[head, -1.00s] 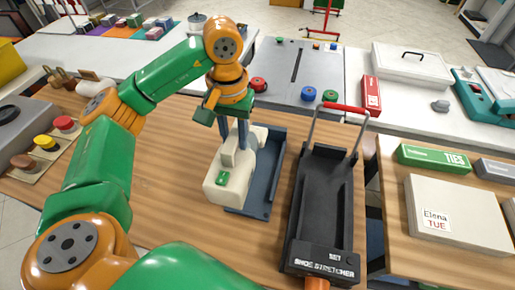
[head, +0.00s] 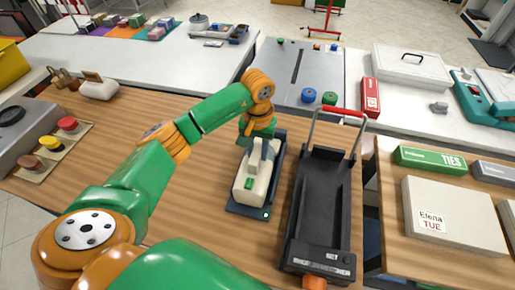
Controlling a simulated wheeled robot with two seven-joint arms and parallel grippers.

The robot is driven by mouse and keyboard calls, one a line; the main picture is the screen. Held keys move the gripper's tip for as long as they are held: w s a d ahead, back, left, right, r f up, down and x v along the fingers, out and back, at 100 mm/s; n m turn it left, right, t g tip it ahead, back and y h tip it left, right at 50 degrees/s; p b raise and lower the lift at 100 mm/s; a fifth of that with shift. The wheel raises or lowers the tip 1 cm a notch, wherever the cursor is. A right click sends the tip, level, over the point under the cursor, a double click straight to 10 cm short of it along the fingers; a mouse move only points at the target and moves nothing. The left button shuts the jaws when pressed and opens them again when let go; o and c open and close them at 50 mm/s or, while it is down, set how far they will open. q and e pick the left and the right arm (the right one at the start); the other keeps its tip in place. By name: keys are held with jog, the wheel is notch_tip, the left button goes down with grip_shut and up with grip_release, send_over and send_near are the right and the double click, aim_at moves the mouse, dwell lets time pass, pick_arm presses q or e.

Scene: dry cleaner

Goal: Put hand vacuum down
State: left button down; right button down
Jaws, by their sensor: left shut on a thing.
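The hand vacuum (head: 251,187) is cream with a green button on top. It sits over the dark blue dock (head: 240,210), lined up along its length, with the dock's rim showing around it. A small green light shows at the dock's front right corner. My left gripper (head: 263,152) points down and is shut on the vacuum's upper part. The vacuum's underside is hidden, so I cannot tell whether it rests fully on the dock. My right gripper is not in view.
A black shoe stretcher (head: 323,210) with a red-handled bar stands close to the dock's right. Bare wooden counter (head: 190,210) lies to the left. A board with colored knobs (head: 52,150) is further left. Boxes (head: 455,215) sit on the right table.

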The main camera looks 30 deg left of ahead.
pick_arm(q)
jog(key=shift+f, duration=0.15)
jog(key=c, duration=0.6)
grip_release()
jog(key=shift+s+d, duration=0.1)
jog(key=shift+r, duration=0.35)
notch_tip(320, 180, up, 6)
jog(key=shift+f+b, duration=0.25)
jog(key=shift+b, duration=0.7)
notch_tip(320, 180, up, 6)
jog(key=p, duration=0.1)
jog(key=shift+r, duration=0.15)
